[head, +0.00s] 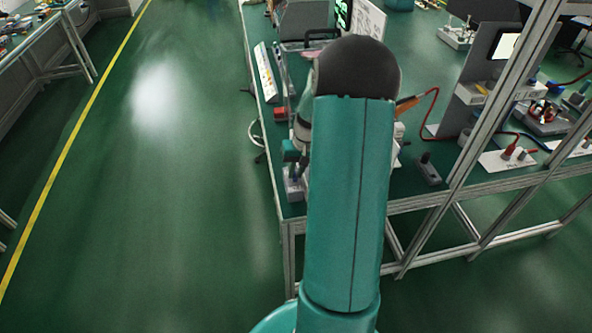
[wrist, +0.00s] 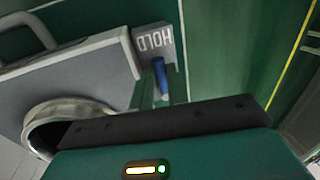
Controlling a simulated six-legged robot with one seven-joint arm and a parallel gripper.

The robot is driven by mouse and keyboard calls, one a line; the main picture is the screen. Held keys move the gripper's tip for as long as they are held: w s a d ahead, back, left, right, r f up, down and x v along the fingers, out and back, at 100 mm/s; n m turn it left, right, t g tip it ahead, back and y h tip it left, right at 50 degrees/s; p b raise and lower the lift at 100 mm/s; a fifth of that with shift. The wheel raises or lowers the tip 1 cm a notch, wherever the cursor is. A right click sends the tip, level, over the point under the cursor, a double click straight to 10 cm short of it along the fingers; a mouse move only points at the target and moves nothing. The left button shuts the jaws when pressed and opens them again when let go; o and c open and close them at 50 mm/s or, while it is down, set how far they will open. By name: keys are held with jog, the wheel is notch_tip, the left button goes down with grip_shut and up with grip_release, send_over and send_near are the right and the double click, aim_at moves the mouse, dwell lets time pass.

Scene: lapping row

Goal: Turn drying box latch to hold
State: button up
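In the wrist view a grey box (wrist: 75,85) lies to the left, with a handle on its top. A block marked HOLD (wrist: 153,42), its letters upside down, is at the box's right end. A blue lever (wrist: 160,76), which looks like the latch, stands just below the HOLD mark. My gripper (wrist: 158,98) is close up to the lever. Narrow greenish strips show on both sides of the lever, but whether they are fingers touching it is unclear. In the head view my own arm hides most of the gripper and the latch.
A round metal rim (wrist: 55,125) shows at the box's lower left. In the head view a green-topped bench (head: 415,175) with a metal frame (head: 470,115) carries several devices right of my arm. The green floor (head: 170,200) on the left is open.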

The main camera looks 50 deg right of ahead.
jog(key=o, duration=0.3)
jog(key=shift+s+d, duration=0.1)
jog(key=shift+d, duration=0.05)
jog(key=shift+m, duration=0.3)
